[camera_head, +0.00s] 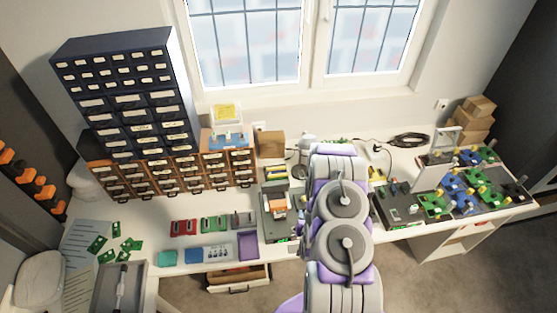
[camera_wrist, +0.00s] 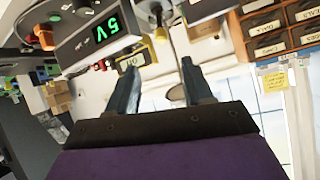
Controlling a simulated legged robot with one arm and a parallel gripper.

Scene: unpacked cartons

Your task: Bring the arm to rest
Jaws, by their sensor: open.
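My arm (camera_head: 342,215) shows in the head view as white, grey and purple links. It stretches from the bottom edge over the middle of the workbench (camera_head: 225,260) toward the window. My gripper is hard to make out there, hidden behind the links. In the wrist view my gripper (camera_wrist: 158,68) has two dark fingers set well apart, with nothing between them.
A tall dark drawer cabinet (camera_head: 125,90) and lower brown drawers (camera_head: 180,175) stand at left; the drawers also show in the wrist view (camera_wrist: 270,28). Circuit boards (camera_head: 465,190) crowd the right. Small cartons (camera_head: 473,120) are stacked at the back right. An open drawer (camera_head: 238,280) juts out below the bench.

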